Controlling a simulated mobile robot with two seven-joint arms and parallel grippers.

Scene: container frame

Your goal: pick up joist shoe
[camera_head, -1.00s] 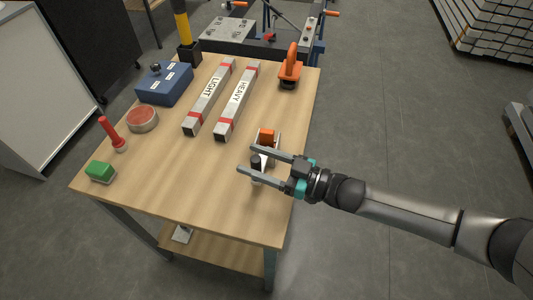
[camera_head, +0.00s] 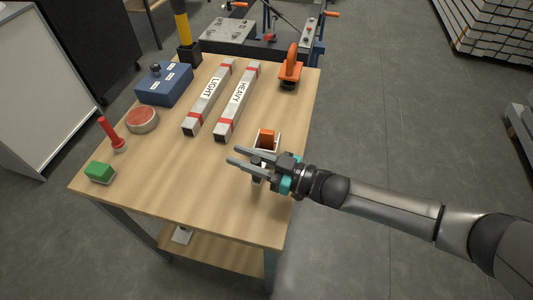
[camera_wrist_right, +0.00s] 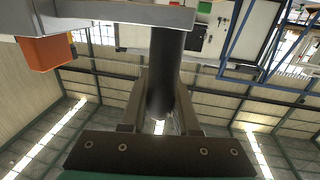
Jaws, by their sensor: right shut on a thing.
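The joist shoe appears to be the light metal bracket with an orange block (camera_head: 266,137) near the right edge of the wooden table. In the right wrist view its metal plate (camera_wrist_right: 115,13) crosses the top, with the orange block (camera_wrist_right: 47,52) at left and a dark round handle (camera_wrist_right: 167,70) coming down from it. My right gripper (camera_head: 233,155) reaches in from the right and is shut on this handle, which sits between its fingers. In the head view the fingers hide part of the bracket. I cannot tell whether it is clear of the tabletop. My left gripper is not in view.
Two bars marked LIGHT (camera_head: 210,97) and HEAVY (camera_head: 238,101) lie behind. An orange-handled tool (camera_head: 290,68) stands at the back right. A blue box (camera_head: 165,84), red round tin (camera_head: 142,119), red-handled tool (camera_head: 111,133) and green block (camera_head: 100,172) are at left. The front middle is bare.

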